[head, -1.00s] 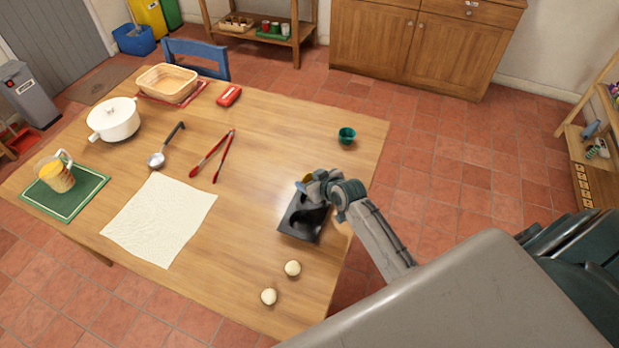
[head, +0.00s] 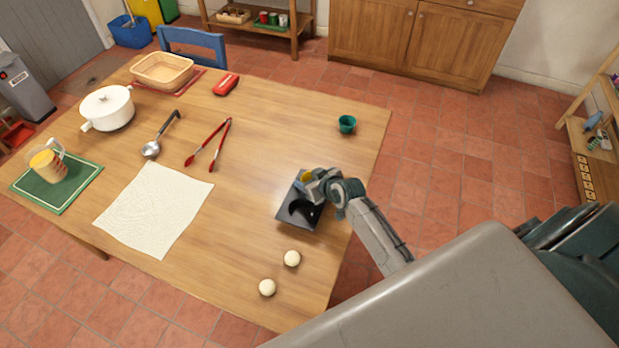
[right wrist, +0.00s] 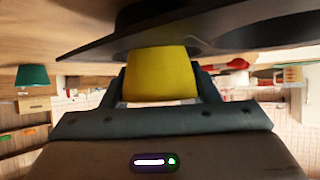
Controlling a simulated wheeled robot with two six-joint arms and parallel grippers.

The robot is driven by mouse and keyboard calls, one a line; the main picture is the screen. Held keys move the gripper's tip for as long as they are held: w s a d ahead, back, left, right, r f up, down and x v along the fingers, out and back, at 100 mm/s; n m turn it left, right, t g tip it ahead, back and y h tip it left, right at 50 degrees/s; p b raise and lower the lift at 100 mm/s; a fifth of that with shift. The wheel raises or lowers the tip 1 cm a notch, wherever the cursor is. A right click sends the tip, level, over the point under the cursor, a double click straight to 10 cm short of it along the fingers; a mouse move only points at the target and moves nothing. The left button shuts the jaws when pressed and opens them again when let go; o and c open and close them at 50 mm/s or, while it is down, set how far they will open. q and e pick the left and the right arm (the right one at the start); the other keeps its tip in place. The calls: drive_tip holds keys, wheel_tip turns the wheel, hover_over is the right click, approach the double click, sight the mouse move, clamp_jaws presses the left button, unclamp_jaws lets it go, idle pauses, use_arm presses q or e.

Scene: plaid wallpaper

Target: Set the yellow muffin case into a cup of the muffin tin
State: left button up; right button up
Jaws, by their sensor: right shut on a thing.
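The yellow muffin case (head: 307,175) is held in my right gripper (head: 314,178), over the far part of the dark muffin tin (head: 294,214). In the right wrist view the yellow case (right wrist: 161,74) sits between the two fingers of the shut right gripper (right wrist: 160,84). The black tin (right wrist: 225,28) spans the upper part of that view, and the case's edge meets it in the picture. I cannot tell whether the case is inside a cup or just above it. My arm hides part of the tin. My left gripper is not in view.
A teal cup (head: 347,124) stands beyond the tin, also seen in the right wrist view (right wrist: 32,76). Two pale balls (head: 292,258) lie nearer. Red tongs (head: 209,145), a ladle (head: 152,147) and a white cloth (head: 155,210) lie left. The table between cloth and tin is clear.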

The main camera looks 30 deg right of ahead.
drive_tip(key=shift+s+f, duration=0.45)
drive_tip(key=shift+f, duration=0.35)
drive_tip(key=o, duration=1.1)
drive_tip(key=shift+a, duration=0.1)
drive_tip(key=shift+s+d+r+b, duration=0.2)
drive_tip(key=shift+s+r+b, duration=0.15)
drive_tip(key=shift+s, duration=0.2)
drive_tip(key=r+b+v, duration=0.1)
drive_tip(key=v, duration=0.8)
drive_tip(key=shift+w+r, duration=0.15)
drive_tip(key=shift+r, duration=0.2)
drive_tip(key=shift+a, duration=0.15)
